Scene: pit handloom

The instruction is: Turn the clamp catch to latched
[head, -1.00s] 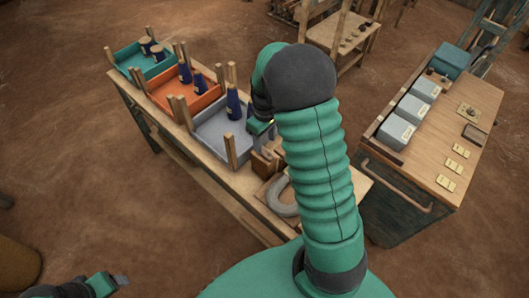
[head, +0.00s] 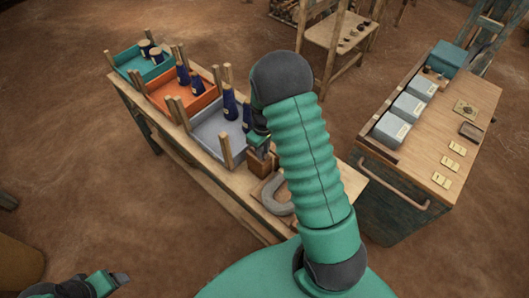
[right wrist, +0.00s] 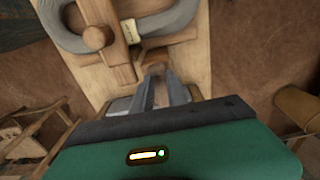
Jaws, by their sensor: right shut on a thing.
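The clamp (head: 276,196) is a grey U-shaped piece on a wooden board at the near end of the long bench. In the right wrist view the clamp (right wrist: 160,24) curves across the top, with a wooden bar (right wrist: 112,50) and a round knob at its left. My right gripper (right wrist: 160,82) has its fingers close together on a small wooden piece (right wrist: 155,57), seemingly the clamp catch, below the clamp's opening. Its fingertips partly hide that piece. In the head view the right gripper (head: 260,144) is partly behind my forearm. My left gripper (head: 119,278) is low at the left, apart from everything.
Teal (head: 130,68), orange (head: 165,104) and grey (head: 206,143) trays with dark blue bobbins and upright wooden posts line the bench beyond the clamp. A cabinet (head: 455,126) with grey boxes stands at the right. Bare floor lies between.

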